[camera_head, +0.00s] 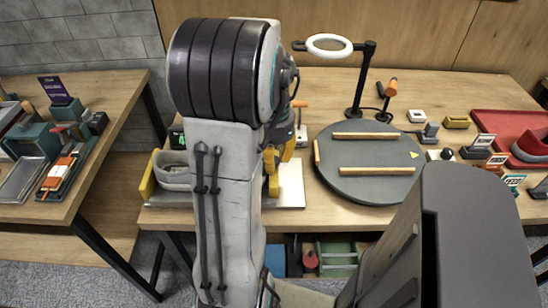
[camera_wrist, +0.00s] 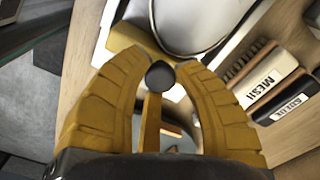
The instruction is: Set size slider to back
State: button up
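In the wrist view a dark round knob (camera_wrist: 159,75) on a thin yellow stem (camera_wrist: 152,112) sits between my two yellow fingertips; it looks like the size slider's handle. My gripper (camera_wrist: 163,68) is closed in around it, with the tips close against both sides. A yellow block (camera_wrist: 125,38) and a smooth silver-white rounded form (camera_wrist: 195,22) lie just beyond the tips. In the head view my gripper (camera_head: 272,184) points down over the pale plate (camera_head: 291,186), right of the grey shoe holder (camera_head: 172,172) with its yellow side. My arm hides the slider there.
Brushes marked MESH (camera_wrist: 265,75) and SUEDE (camera_wrist: 287,100) lie right of my gripper. A round dark turntable (camera_head: 366,160) with wooden bars and a ring lamp (camera_head: 330,45) stand to the right. A red tray (camera_head: 510,128) is farther right. A second table (camera_head: 105,105) stands left.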

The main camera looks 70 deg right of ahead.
grip_shut()
jog(key=shift+s, duration=0.1)
jog(key=shift+s+d, duration=0.25)
jog(key=shift+s, duration=0.6)
jog(key=shift+s+d, duration=0.25)
jog(key=shift+s, duration=0.55)
jog(key=o, duration=0.6)
grip_release()
notch_tip(320, 180, up, 12)
